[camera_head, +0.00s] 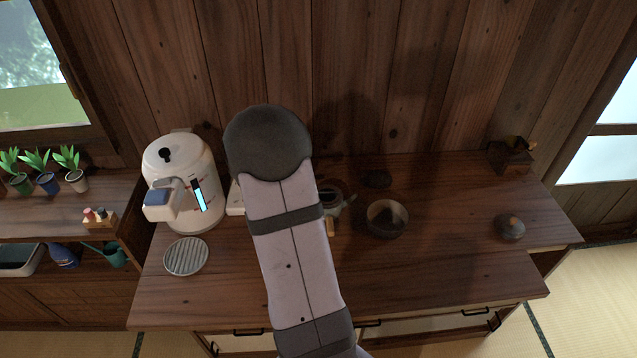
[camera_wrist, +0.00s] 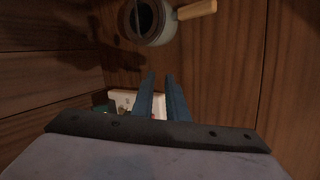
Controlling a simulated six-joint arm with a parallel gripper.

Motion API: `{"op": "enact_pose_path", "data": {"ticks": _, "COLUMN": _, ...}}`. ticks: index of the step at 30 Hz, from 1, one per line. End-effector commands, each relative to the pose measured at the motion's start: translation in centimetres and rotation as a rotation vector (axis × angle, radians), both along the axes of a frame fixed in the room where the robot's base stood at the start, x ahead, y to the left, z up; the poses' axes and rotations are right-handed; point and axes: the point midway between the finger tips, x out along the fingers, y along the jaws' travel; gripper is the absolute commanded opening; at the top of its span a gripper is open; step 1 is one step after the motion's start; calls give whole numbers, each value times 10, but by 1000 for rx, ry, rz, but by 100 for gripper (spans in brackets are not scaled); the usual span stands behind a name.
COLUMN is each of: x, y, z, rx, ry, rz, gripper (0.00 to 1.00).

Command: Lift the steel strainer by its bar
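In the wrist view a pale teapot (camera_wrist: 166,32) with a wooden side handle (camera_wrist: 197,9) stands at the top. The steel strainer (camera_wrist: 146,17) appears to sit in its dark round mouth, with a thin bar across it; details are dim. My gripper (camera_wrist: 161,75) has two blue fingers with a narrow gap between them, and nothing shows held. The fingertips are apart from the teapot, below it in the picture. In the head view my arm hides the gripper and part of the teapot (camera_head: 345,208); the strainer's bar cannot be made out there.
A white hot-water dispenser (camera_head: 176,170) and a slatted round drain plate (camera_head: 186,256) stand left. A dark bowl (camera_head: 387,219) and a dark lid (camera_head: 376,179) are right of the teapot. A lidded round pot (camera_head: 510,227) stands far right. The counter's front right is clear.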

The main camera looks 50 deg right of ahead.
Motion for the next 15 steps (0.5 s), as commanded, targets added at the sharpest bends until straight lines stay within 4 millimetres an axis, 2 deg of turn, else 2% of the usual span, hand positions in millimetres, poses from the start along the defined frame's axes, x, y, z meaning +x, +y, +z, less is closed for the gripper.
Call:
{"op": "enact_pose_path", "data": {"ticks": 1, "x": -14, "y": -21, "z": 18, "rx": -36, "ry": 50, "rz": 20, "gripper": 13}}
{"op": "enact_pose_path", "data": {"ticks": 3, "x": -28, "y": -41, "z": 24, "rx": -74, "ry": 105, "rz": 52, "gripper": 13}}
{"op": "enact_pose_path", "data": {"ticks": 6, "x": -40, "y": -59, "z": 31, "rx": -109, "ry": 157, "rz": 86, "gripper": 13}}
{"op": "enact_pose_path", "data": {"ticks": 9, "x": -46, "y": -68, "z": 33, "rx": -127, "ry": 185, "rz": 103, "gripper": 13}}
{"op": "enact_pose_path", "data": {"ticks": 15, "x": -47, "y": -70, "z": 30, "rx": -132, "ry": 190, "rz": 108, "gripper": 13}}
